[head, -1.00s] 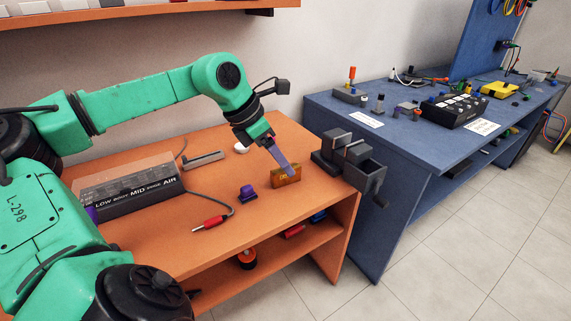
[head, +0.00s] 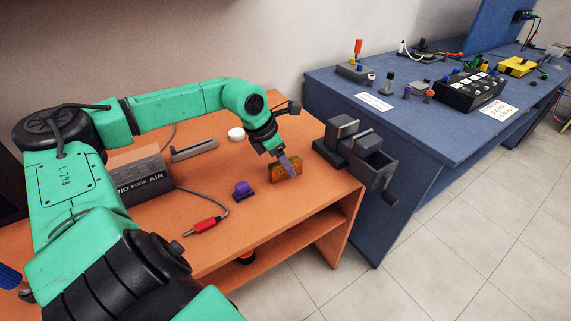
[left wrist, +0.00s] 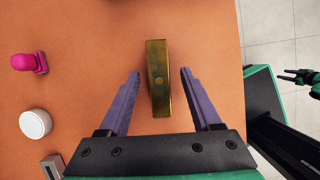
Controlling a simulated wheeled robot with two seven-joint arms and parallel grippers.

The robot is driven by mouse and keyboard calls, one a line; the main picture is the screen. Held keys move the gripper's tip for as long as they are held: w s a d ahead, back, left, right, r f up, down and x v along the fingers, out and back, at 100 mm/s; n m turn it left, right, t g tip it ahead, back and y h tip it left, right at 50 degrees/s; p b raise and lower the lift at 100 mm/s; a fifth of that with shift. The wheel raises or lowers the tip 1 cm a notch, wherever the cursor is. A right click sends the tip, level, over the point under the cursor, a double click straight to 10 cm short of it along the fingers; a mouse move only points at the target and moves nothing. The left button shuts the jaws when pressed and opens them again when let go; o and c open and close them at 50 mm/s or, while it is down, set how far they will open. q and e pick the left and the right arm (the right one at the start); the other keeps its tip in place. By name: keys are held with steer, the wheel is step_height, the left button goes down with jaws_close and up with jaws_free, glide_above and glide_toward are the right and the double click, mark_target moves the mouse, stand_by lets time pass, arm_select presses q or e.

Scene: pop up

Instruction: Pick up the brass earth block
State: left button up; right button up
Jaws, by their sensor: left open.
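The brass earth block (head: 285,173) stands on the orange bench top near its right end. In the left wrist view the block (left wrist: 158,100) lies lengthwise between two purple fingers. My left gripper (head: 291,167) reaches down at the block, one finger overlapping it in the head view. In the left wrist view my left gripper (left wrist: 160,75) is open, one finger on each side of the block, with a gap visible on both sides. A small dark forked end at the right edge of that view looks like my right gripper (left wrist: 299,77); its jaws are too small to judge.
A dark grey vice (head: 352,150) stands right of the block. A purple knob-like piece (head: 243,190), a white round piece (head: 236,134), a grey bar (head: 193,150) and a red plug (head: 201,227) lie to the left. A blue bench (head: 430,140) stands beyond.

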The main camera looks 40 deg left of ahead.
arm_select(q)
steer(key=shift+w+f, duration=0.1)
steer(key=shift+f, duration=0.6)
steer(key=shift+w+f, duration=0.15)
arm_select(e)
steer(key=shift+w+a+f, duration=0.3)
steer(key=shift+w+a, duration=0.05)
steer(key=shift+w, duration=0.25)
steer(key=shift+d, duration=0.1)
arm_select(q)
jaws_close()
arm_select(e)
steer(key=shift+s+d, duration=0.4)
